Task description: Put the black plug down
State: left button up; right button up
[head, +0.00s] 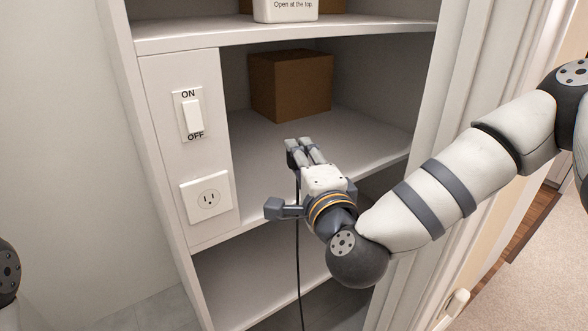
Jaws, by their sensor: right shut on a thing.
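My right gripper (298,146) is in the head view, over the middle shelf (375,128) of the white cabinet. Its fingers are shut on the black plug, which is mostly hidden between them. The plug's black cord (299,265) hangs from the gripper, past the shelf's front edge, down out of view. I cannot tell whether the plug touches the shelf. My left gripper is out of view; only a part of my left arm shows at the left edge.
A brown box (290,84) stands at the back of the middle shelf. A wall outlet (208,198) and an ON/OFF switch (192,115) are on the panel left of the gripper. A white container (286,10) stands on the upper shelf. The middle shelf is clear around the box.

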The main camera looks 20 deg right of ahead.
jog(key=r, duration=0.1)
jog(key=w+r, duration=0.1)
jog(key=r+h, duration=0.1)
jog(key=shift+w+d+m, duration=0.3)
jog(key=shift+d, duration=0.05)
jog(key=w+d+f+b, duration=0.1)
jog(key=w+f, duration=0.2)
jog(key=w, duration=0.1)
jog(key=w+d+f+b, duration=0.1)
jog(key=w+f, duration=0.2)
jog(key=w, duration=0.1)
jog(key=w+d+f+b, duration=0.1)
jog(key=w+f, duration=0.2)
jog(key=w, duration=0.1)
jog(key=shift+w+d+f, duration=0.1)
jog(key=shift+w+d, duration=0.2)
jog(key=shift+w, duration=0.1)
jog(key=shift+w+d+f, duration=0.1)
jog(key=shift+w+f, duration=0.1)
notch_tip(320, 180, down, 3)
jog(key=shift+w+f+b, duration=0.1)
jog(key=shift+b, duration=0.2)
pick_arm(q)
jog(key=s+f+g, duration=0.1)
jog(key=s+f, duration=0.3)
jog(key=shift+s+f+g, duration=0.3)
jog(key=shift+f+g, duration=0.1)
pick_arm(e)
jog(key=shift+f, duration=0.55)
